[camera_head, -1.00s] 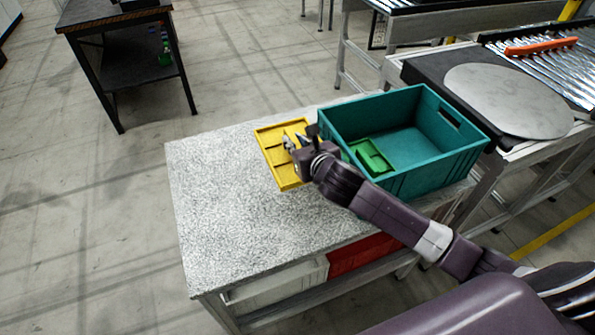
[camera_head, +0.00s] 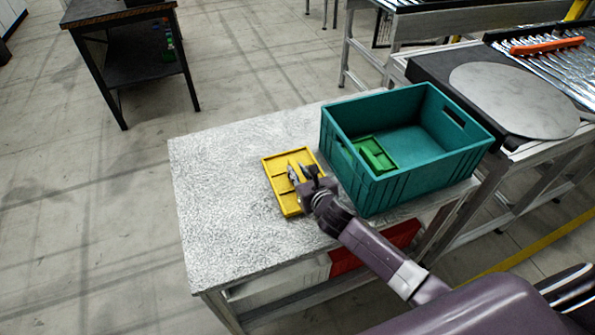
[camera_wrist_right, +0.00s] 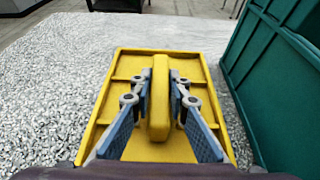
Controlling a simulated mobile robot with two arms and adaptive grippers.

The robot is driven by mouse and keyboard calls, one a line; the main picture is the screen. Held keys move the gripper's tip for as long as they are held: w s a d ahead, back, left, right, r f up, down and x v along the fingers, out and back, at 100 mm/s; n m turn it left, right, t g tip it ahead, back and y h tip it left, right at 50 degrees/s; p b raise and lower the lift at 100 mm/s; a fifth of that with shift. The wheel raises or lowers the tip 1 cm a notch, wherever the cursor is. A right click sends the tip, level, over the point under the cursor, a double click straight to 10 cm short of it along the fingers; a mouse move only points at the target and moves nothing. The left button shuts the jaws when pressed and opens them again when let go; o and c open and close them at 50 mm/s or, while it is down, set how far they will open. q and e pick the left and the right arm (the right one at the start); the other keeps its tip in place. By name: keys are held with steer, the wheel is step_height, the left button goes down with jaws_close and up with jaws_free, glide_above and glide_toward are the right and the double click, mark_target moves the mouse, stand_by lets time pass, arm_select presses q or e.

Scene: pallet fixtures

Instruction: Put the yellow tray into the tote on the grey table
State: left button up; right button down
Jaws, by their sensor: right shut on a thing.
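The yellow tray (camera_head: 279,192) is at the grey table's top, left of the teal tote; I cannot tell whether it touches the surface. My right gripper (camera_head: 299,172) is shut on the tray's raised middle grip; in the right wrist view the fingers (camera_wrist_right: 159,105) close on both sides of that yellow grip (camera_wrist_right: 160,85). The teal tote (camera_head: 405,185) stands on the right part of the grey table (camera_head: 225,200). It also shows at the right edge of the right wrist view (camera_wrist_right: 275,80). My left gripper is not in view.
A green tray (camera_head: 376,153) lies inside the tote at its left end; the tote's right part is empty. The table's left part is clear. A conveyor with a round grey plate (camera_head: 510,100) stands right of the tote. A dark table (camera_head: 115,12) stands farther back.

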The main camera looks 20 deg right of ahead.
steer(key=c, duration=1.8)
jaws_free()
steer(key=shift+c, duration=0.2)
